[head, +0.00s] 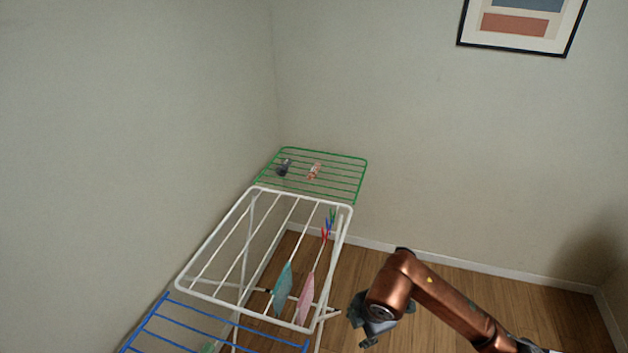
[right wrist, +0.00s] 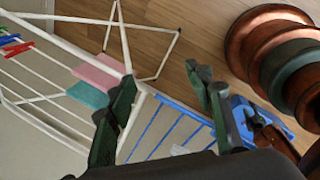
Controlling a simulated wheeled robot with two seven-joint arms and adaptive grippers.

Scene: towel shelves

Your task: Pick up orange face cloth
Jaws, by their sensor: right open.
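I see no clearly orange cloth in either view. A pink cloth (head: 305,299) and a teal cloth (head: 283,288) hang side by side on the front part of the white drying rack (head: 214,236). The pink cloth (right wrist: 96,72) and teal cloth (right wrist: 88,95) also show in the right wrist view. My right gripper (head: 366,327) is to the right of the rack in the head view, apart from the cloths. Its two dark green fingers (right wrist: 160,76) are spread with nothing between them.
The rack has a green wing (head: 341,186) at the back with two small items on it, and a blue wing (head: 180,325) at the front. Red, blue and green pegs (head: 328,226) sit on the rack's right rail. Wooden floor (head: 450,283) is clear right of the rack; walls stand behind and left.

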